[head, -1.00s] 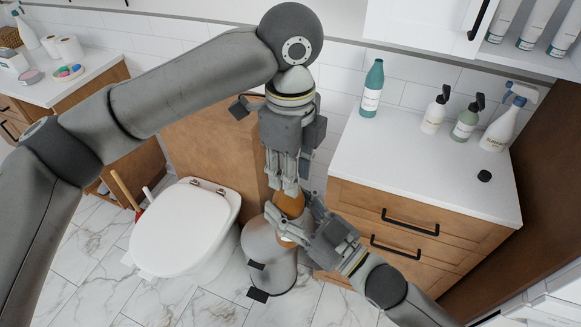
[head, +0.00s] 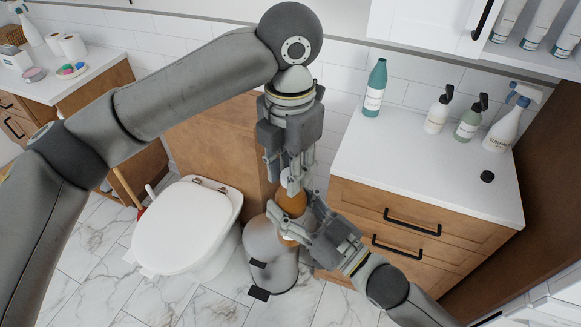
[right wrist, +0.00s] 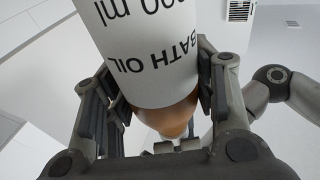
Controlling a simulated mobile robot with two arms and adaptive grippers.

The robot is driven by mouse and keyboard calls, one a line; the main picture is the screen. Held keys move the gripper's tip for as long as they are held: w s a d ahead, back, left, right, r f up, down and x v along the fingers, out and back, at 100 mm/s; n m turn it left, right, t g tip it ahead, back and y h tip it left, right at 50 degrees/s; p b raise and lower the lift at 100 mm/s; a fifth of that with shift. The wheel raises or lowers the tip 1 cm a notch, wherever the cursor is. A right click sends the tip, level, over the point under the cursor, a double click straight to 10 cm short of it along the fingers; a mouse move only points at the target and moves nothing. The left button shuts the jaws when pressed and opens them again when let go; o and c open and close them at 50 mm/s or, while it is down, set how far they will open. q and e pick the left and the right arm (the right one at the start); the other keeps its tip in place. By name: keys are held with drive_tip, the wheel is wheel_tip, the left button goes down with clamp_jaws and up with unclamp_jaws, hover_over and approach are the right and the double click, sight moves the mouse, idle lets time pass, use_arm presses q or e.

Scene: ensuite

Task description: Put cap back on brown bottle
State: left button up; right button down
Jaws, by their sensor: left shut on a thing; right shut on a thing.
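The brown bottle (head: 293,200) is held above the floor, in front of the drawer cabinet. In the right wrist view the bottle (right wrist: 168,112) fills the top middle, with a white "BATH OIL" label upside down. My right gripper (head: 300,222) is shut around its body from the lower right. My left gripper (head: 288,180) points down from above and is shut at the bottle's narrow upper end, where its fingers hide the details.
The white counter (head: 420,185) carries a teal bottle (head: 375,88), two pump bottles and a spray bottle (head: 507,120) along its back. Its front part is mostly clear. A grey bin (head: 270,255) stands below my grippers, beside the white toilet (head: 187,220).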

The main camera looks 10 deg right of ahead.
use_arm(q)
drive_tip(key=m, duration=0.3)
drive_tip(key=shift+w, duration=0.1)
drive_tip(key=o, duration=0.6)
drive_tip(key=shift+o, duration=0.2)
drive_tip(key=shift+r, duration=0.1)
drive_tip(key=shift+r, duration=2.2)
drive_tip(key=shift+c, duration=0.3)
